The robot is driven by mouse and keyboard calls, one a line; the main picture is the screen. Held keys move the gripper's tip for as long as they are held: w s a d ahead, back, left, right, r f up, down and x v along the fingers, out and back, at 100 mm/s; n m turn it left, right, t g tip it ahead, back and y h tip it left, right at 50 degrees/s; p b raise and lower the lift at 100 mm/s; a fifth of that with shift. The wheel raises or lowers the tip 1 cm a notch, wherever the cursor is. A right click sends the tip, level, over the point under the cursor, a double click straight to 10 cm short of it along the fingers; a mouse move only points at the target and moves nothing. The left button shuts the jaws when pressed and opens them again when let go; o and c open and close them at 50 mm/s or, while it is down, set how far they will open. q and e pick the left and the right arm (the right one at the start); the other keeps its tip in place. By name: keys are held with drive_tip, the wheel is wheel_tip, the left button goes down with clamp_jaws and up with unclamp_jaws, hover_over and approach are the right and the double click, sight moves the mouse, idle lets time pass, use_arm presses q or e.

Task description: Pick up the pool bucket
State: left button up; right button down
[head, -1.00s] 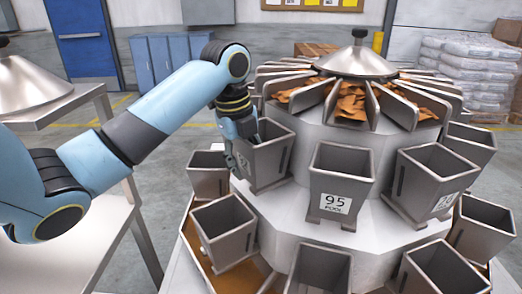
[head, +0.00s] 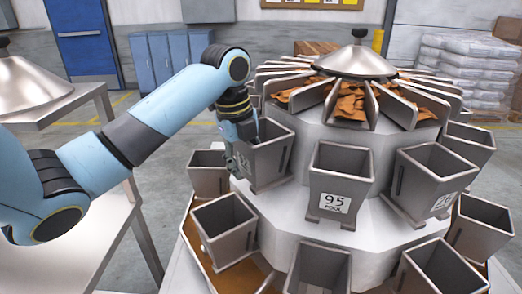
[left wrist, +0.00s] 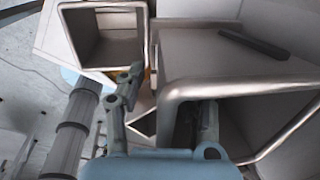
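Several grey metal buckets ring the upper tier of the weigher. The front one (head: 340,178) has a white label reading "95 POOL". My left gripper (head: 241,160) is at the bucket to its left (head: 272,162), whose label I cannot see. In the left wrist view my left gripper (left wrist: 165,118) has its fingers apart, one outside this bucket (left wrist: 215,62) and the other inside its mouth. The rim and wall lie between the fingers, with a gap beside the outer finger. The bucket stands upright in its place. My right gripper is out of view.
Lower buckets (head: 224,230) stand below the upper ring, and one shows close by in the left wrist view (left wrist: 105,45). Radial feeder pans (head: 310,95) with brown pieces sit above under a metal cone (head: 356,62). A steel table (head: 65,104) stands left.

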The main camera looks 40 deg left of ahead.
use_arm(q)
clamp_jaws()
drive_tip(key=shift+r, duration=0.1)
idle(0.4)
